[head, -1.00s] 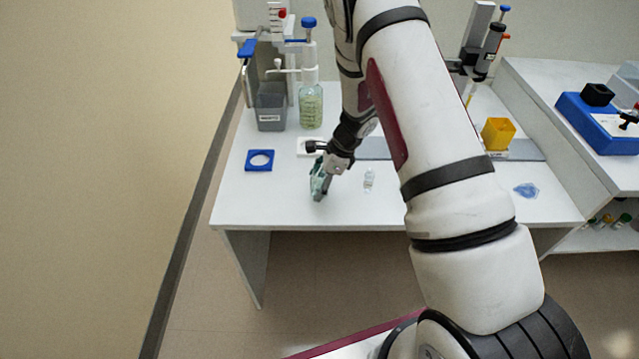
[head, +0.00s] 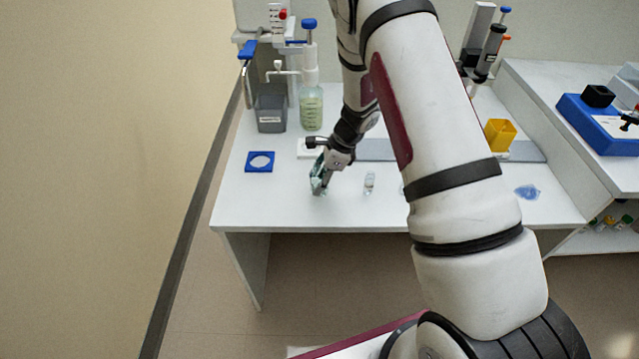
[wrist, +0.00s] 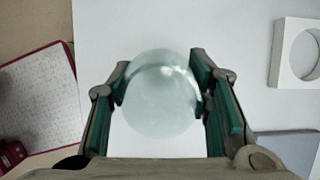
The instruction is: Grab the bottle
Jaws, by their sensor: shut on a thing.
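My gripper (head: 318,190) is over the front part of the white table, pointing down. In the wrist view my gripper (wrist: 160,88) is shut on a clear, rounded bottle (wrist: 160,105), with one green-padded finger on each side of it. The bottle is seen from above, so its height and lower part are hidden. In the head view the fingers mostly cover it, and I cannot tell whether it touches the table.
A small clear vial (head: 369,183) stands just right of my gripper. A blue square holder (head: 260,161) lies to the left. A dispenser bottle (head: 311,106) and grey bin (head: 271,113) stand behind. A yellow box (head: 499,135) and blue piece (head: 527,192) are farther right.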

